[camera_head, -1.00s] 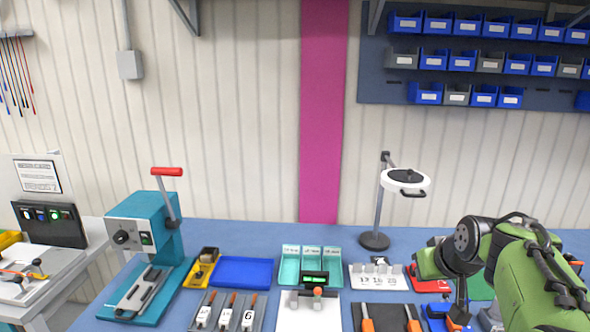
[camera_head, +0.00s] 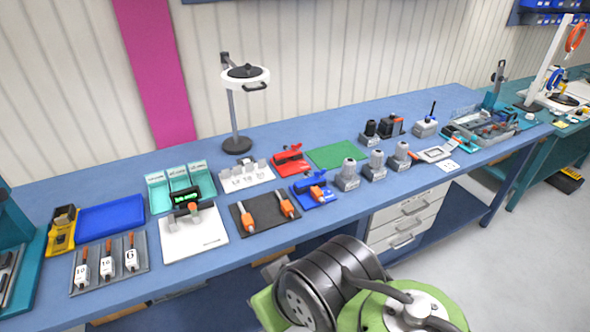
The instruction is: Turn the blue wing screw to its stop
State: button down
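I cannot make out a blue wing screw for sure at this size. A blue fixture (camera_head: 313,192) with an orange part stands near the front edge of the long blue bench, right of a black mat (camera_head: 264,213). A red fixture (camera_head: 290,162) stands behind it. A round blue part (camera_head: 557,79) shows on a white stand on the teal bench at the far right. My green and black arm links fill the bottom middle of the view, in front of the bench. My gripper is not visible.
Several grey cylindrical pieces (camera_head: 376,166) stand right of the blue fixture, and a green mat (camera_head: 338,155) lies behind. A lamp (camera_head: 238,117) stands at the back. White drawers (camera_head: 407,217) sit under the bench. The floor (camera_head: 545,260) at right is clear.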

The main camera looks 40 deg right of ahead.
aim_at(316, 173)
jog(key=z, duration=1.3)
jog(key=i+l+u, duration=0.15)
jog(key=i, duration=0.35)
jog(key=i+l+u, duration=0.15)
jog(key=i+l, duration=0.2)
jog(key=i, duration=0.15)
